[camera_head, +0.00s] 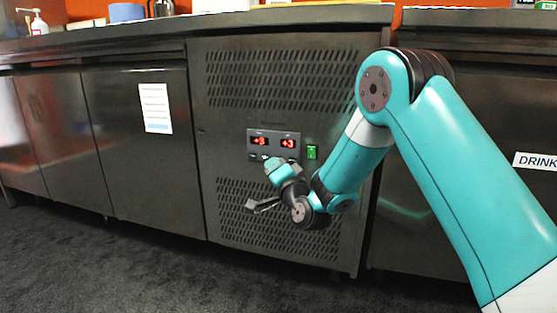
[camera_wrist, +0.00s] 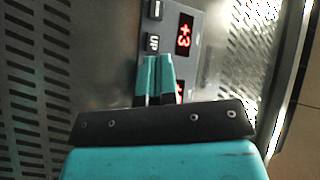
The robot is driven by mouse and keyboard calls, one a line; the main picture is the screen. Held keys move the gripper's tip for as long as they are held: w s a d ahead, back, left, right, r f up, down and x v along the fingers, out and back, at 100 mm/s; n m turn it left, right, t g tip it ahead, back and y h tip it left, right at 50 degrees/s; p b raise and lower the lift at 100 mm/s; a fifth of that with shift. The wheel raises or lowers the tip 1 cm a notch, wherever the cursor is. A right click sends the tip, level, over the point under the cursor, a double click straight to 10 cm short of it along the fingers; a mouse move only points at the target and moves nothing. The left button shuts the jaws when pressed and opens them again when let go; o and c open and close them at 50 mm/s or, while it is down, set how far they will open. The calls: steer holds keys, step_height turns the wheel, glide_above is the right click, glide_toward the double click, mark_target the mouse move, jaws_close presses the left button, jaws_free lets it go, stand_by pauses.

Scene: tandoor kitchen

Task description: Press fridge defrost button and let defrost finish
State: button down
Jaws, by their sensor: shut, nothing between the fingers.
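The fridge control panel (camera_head: 273,144) is set in the dark steel fridge front between two vented grilles. It shows two red displays, both reading +3. In the wrist view a red +3 display (camera_wrist: 185,34) and a small dark button marked UP (camera_wrist: 152,43) show beside my fingers. Another dark button (camera_wrist: 154,10) lies above it in that view. My gripper (camera_wrist: 155,62) is shut and empty, its teal fingers over the panel; I cannot tell if they touch it. My fingers hide part of the panel, including most of a second display.
A green switch (camera_head: 312,152) is right of the panel. The counter edge (camera_head: 290,17) runs above the fridge. Steel doors (camera_head: 150,190) lie to the left, one with a paper sheet (camera_head: 155,108). A DRINK label (camera_head: 536,160) is at right. The dark floor is clear.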

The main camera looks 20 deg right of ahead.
stand_by(0.3)
steer(key=shift+w+d+b, duration=0.25)
steer(key=shift+w+b, duration=0.05)
steer(key=shift+w+d, duration=0.25)
steer(key=shift+w, duration=0.1)
stand_by(0.6)
steer(key=shift+s, duration=0.1)
steer(key=shift+s+a, duration=0.5)
steer(key=shift+s, duration=0.1)
steer(key=shift+p, duration=0.3)
steer(key=s+a+p, duration=0.1)
steer(key=s, duration=0.1)
steer(key=s+a+p, duration=0.2)
stand_by(0.4)
